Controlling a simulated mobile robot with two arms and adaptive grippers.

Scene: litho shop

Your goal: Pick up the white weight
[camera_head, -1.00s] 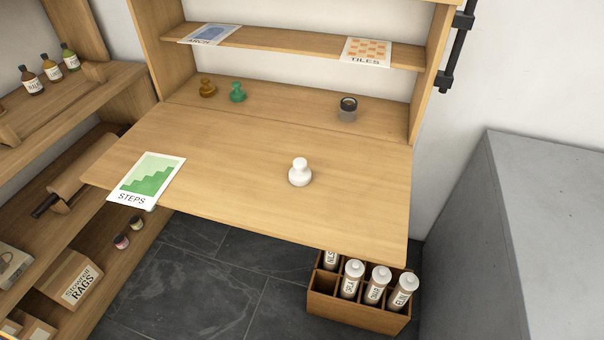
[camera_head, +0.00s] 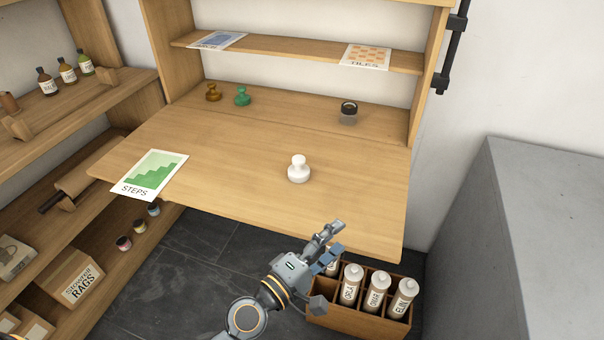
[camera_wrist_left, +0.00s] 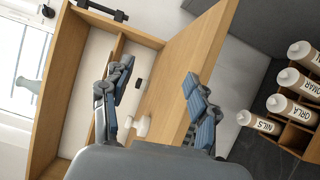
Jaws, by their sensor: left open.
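The white weight (camera_head: 299,169), a knobbed shape, stands upright on the wooden desk board (camera_head: 230,160), right of its middle. It also shows in the left wrist view (camera_wrist_left: 142,126), between the fingers and beyond them. My left gripper (camera_head: 329,243) is in front of the board's front edge, near the bottle crate, apart from the weight. In the left wrist view its two fingers (camera_wrist_left: 158,112) are spread wide with nothing between their pads. My right gripper is not in view.
The STEPS print (camera_head: 150,174) lies at the board's left. A bottle crate (camera_head: 345,318) stands below the front edge. A grey block (camera_head: 520,230) is at right.

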